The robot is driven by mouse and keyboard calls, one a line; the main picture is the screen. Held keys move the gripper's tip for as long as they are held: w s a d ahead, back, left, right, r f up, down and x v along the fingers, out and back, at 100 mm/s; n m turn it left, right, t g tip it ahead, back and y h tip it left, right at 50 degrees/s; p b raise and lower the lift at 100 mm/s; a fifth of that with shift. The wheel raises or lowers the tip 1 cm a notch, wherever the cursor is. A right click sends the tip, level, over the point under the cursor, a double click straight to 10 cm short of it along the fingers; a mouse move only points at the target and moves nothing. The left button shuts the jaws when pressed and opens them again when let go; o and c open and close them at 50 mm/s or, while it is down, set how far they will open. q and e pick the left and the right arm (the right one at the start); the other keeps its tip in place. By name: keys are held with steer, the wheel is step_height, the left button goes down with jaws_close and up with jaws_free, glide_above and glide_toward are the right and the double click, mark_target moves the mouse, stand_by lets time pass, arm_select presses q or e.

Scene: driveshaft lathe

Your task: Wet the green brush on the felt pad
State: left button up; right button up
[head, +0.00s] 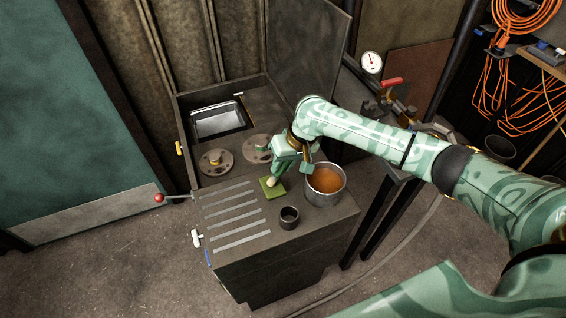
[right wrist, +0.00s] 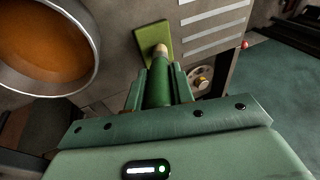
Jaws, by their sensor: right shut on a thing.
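My right gripper (head: 277,173) is shut on the green brush, which points down toward the felt pad. In the right wrist view the green brush (right wrist: 159,88) sits between the two fingers of my gripper (right wrist: 158,85), with its pale tip outermost. The green felt pad (head: 273,188) lies flat on the cabinet top; it also shows in the right wrist view (right wrist: 152,36). The brush tip overlaps the pad in both views; I cannot tell whether it touches. My left gripper is not in view.
A metal pot of orange-brown liquid (head: 326,180) stands right of the pad. A small dark cup (head: 289,215) stands in front. Pale strips (head: 236,217) lie to the left. Two round discs (head: 215,162) and a metal basin (head: 217,120) are behind. A red-knobbed lever (head: 160,198) sticks out left.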

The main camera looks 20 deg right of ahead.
steer(key=shift+s+f+p, duration=0.1)
steer(key=shift+p, duration=0.45)
stand_by(1.8)
step_height(320, 180, up, 7)
steer(key=p, duration=0.9)
stand_by(0.6)
